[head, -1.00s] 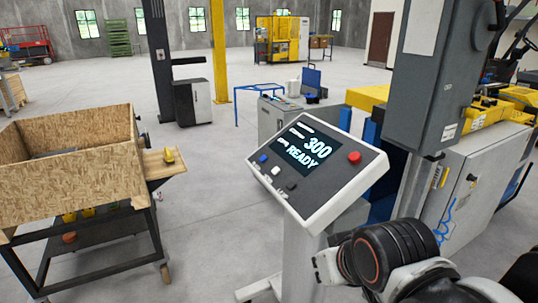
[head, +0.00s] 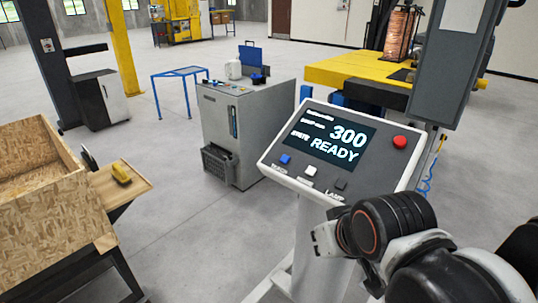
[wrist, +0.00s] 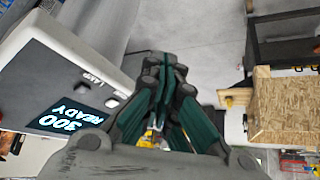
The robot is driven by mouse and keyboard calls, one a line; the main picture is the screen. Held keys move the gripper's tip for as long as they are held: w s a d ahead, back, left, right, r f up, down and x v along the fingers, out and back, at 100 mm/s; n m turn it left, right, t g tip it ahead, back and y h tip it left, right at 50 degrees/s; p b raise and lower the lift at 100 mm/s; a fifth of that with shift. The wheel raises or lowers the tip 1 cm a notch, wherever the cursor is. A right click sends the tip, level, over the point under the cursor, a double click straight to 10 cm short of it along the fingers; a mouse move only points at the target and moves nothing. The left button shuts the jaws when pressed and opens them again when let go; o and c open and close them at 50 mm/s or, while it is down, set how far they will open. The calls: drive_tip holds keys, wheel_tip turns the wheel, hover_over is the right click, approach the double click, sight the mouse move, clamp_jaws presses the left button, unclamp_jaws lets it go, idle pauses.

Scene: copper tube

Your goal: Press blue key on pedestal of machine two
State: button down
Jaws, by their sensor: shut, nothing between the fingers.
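The pedestal (head: 309,232) carries a tilted white-edged console (head: 271,143) with a screen reading "300" and "READY". The blue key (head: 285,159) is the leftmost of three keys below the screen. A white key (head: 310,170) and a dark key (head: 341,184) lie to its right. My gripper (head: 318,240) appears in the head view below and right of the blue key, in front of the pedestal. In the wrist view my gripper (wrist: 166,62) is shut and empty, beside the console (wrist: 55,40). I cannot make out the blue key there.
A red button (head: 399,142) sits at the console's upper right. A grey machine cabinet (head: 237,135) stands behind the pedestal, and a yellow machine bed (head: 360,72) is behind right. A wooden bin (head: 50,225) with a side shelf is at left. Open floor lies between bin and pedestal.

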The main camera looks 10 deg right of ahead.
drive_tip(key=shift+w+a, duration=0.1)
drive_tip(key=shift+a, duration=0.1)
drive_tip(key=w+a+r+m+y+p, duration=0.1)
drive_tip(key=w+m+p, duration=0.4)
drive_tip(key=w, duration=0.5)
drive_tip(key=w+r+m+t+y+p, duration=0.1)
drive_tip(key=w+r+m+p, duration=0.3)
drive_tip(key=w+p, duration=0.3)
drive_tip(key=w+a+r+m+t+y+p, duration=0.1)
drive_tip(key=w+m+p, duration=0.5)
drive_tip(key=w, duration=0.8)
drive_tip(key=shift+a+r, duration=0.35)
drive_tip(key=shift+r, duration=0.5)
drive_tip(key=shift+w+f, duration=0.1)
drive_tip(key=shift+w, duration=0.05)
